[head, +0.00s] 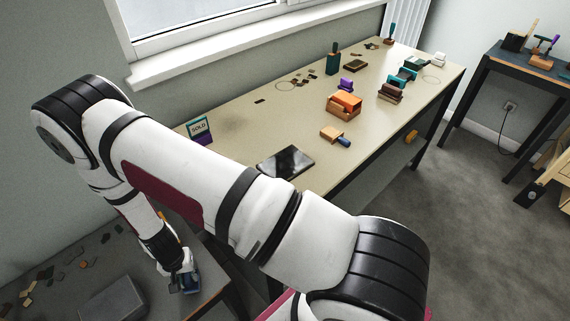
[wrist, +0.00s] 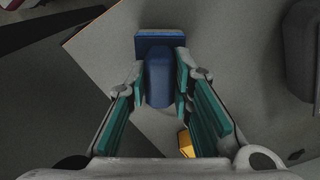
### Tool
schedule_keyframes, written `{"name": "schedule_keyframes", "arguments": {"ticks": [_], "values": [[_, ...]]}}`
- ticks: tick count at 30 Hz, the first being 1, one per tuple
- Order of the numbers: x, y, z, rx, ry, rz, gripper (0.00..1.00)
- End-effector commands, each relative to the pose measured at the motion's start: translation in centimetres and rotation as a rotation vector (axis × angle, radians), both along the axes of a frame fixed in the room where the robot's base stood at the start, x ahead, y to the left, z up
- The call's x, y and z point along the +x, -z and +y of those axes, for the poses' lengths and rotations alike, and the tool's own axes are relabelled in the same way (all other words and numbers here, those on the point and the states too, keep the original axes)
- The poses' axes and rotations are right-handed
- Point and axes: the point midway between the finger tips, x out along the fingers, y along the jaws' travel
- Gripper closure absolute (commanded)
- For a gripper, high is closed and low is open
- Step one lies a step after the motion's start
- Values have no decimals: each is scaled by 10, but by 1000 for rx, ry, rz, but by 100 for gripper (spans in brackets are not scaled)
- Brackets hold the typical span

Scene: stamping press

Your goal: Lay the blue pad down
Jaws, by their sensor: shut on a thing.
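The blue pad (wrist: 160,78) is between the teal-lined fingers of my gripper (wrist: 163,88) in the wrist view. It has a rounded body and a wider flat plate at its far end. My gripper is shut on the rounded body. In the head view my gripper (head: 181,276) is at the lower left, over or at the right part of a dark grey table (head: 215,283), with the blue pad (head: 189,284) at its tips. I cannot tell whether the pad touches the table.
A grey block (head: 112,300) and several loose scraps lie on the dark table to the left. A yellow-orange piece (wrist: 186,143) shows below the right finger.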

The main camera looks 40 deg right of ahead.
Motion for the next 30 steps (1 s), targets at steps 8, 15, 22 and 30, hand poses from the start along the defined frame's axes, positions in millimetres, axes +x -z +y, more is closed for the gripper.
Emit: {"name": "schedule_keyframes", "arguments": {"ticks": [8,15,22,30], "values": [[0,8,0,0,0,0,100],[0,9,0,0,0,0,55],[0,9,0,0,0,0,55],[1,-18,1,1,0,-3,55]]}}
